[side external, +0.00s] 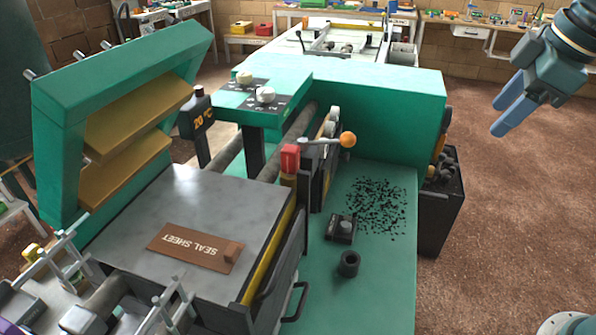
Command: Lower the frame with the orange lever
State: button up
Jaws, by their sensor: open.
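The frame (60,105) is a green hinged piece with two tan-yellow bars on its inner side. It stands raised and tilted over the left of the machine, above a grey metal plate (185,205). The lever (348,139) has an orange ball knob on a short silver arm beside a red block, right of the plate. My gripper (501,117) hangs at the upper right with blue fingers apart. It is open and empty, well to the right of the knob and clear of the machine.
A brown "SEAL SHEET" piece (195,247) lies on the plate. A green housing (385,100) stands behind the lever. A small black box (341,229) and a dark ring (349,264) sit on the green deck, near scattered black bits (376,205). Open floor lies right.

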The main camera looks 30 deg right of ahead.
jog(key=w+a+r+n+g, duration=0.1)
jog(key=w+a+n, duration=0.1)
jog(key=w+n, duration=0.3)
jog(key=w+a+n, duration=0.2)
jog(key=w+a, duration=0.1)
jog(key=w, duration=0.4)
jog(key=n+g, duration=0.1)
jog(key=n, duration=0.5)
send_near(350, 133)
jog(key=shift+v, duration=1.1)
jog(key=shift+w, duration=0.1)
jog(key=x, duration=1.3)
jog(key=shift+f, duration=0.4)
grip_shut()
